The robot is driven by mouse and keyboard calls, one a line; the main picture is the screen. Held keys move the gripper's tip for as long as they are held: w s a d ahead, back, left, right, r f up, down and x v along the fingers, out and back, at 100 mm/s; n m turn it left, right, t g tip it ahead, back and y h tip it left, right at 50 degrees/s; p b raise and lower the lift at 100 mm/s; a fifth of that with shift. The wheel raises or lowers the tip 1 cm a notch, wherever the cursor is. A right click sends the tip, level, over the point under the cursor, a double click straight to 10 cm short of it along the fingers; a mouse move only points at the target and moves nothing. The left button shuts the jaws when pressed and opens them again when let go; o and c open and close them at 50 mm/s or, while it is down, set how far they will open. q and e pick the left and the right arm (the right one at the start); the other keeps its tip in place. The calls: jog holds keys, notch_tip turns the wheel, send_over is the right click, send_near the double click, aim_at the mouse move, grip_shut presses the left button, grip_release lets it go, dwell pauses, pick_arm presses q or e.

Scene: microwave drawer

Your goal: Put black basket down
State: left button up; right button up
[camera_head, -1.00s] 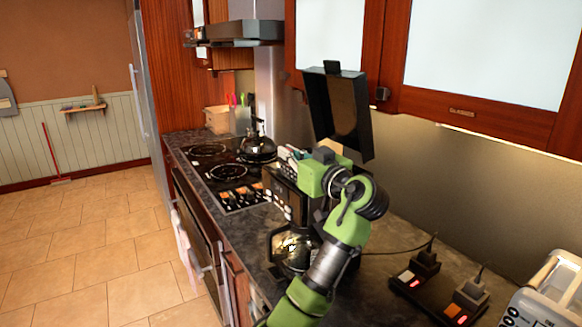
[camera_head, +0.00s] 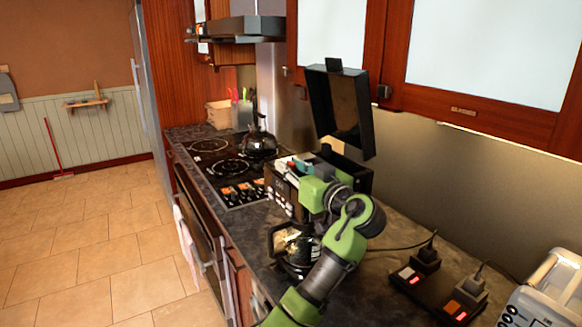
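A black coffee maker (camera_head: 280,197) stands on the counter with its lid (camera_head: 338,108) raised upright. A glass carafe (camera_head: 296,246) sits at its front. My green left arm reaches up from the bottom, and my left gripper (camera_head: 296,164) is at the top of the coffee maker, below the lid. Its fingers are small and partly hidden by my wrist, so I cannot tell if they are open or shut. I cannot pick out the black basket clearly against the dark coffee maker top. My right gripper is out of view.
A black kettle (camera_head: 259,142) stands on the cooktop (camera_head: 222,166) behind. A power strip (camera_head: 437,288) with plugs and cords lies at the right, next to a white appliance (camera_head: 548,296). Wall cabinets (camera_head: 481,60) hang above the lid. Some counter at right is bare.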

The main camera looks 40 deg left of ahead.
pick_arm(q)
jog(key=shift+r, duration=0.1)
jog(key=shift+d, duration=0.25)
jog(key=b+v, duration=0.5)
jog(key=v, duration=0.6)
jog(key=shift+s+d, duration=0.2)
jog(key=shift+d, duration=0.05)
